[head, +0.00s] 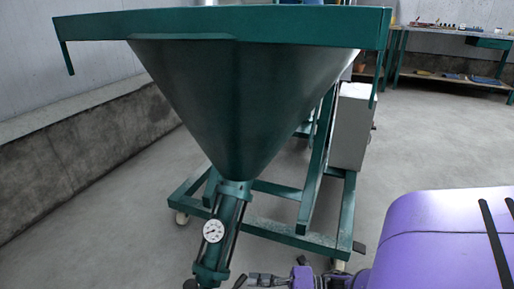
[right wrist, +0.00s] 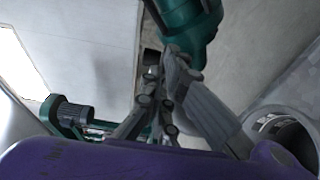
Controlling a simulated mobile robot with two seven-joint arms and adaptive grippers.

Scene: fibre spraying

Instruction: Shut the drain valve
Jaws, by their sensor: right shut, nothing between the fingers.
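The green machine has a large cone hopper (head: 235,100) that narrows into a green pipe section (head: 228,212) with a round white gauge (head: 213,230). A dark rounded part (head: 190,284) shows at the pipe's lower left, at the picture's bottom edge. I cannot tell for sure which part is the drain valve or how it is set. My right gripper (head: 241,281) is shut and empty, just right of the pipe's lower end. In the right wrist view its fingers (right wrist: 157,75) are together below a green cylindrical part (right wrist: 188,18); contact is unclear. My left gripper is out of view.
The machine's green wheeled frame (head: 285,228) stands on the grey floor, with a pale box (head: 351,125) behind. A low concrete wall (head: 70,150) runs along the left. A workbench (head: 450,78) with small items stands far right. Floor (head: 110,235) at left is clear.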

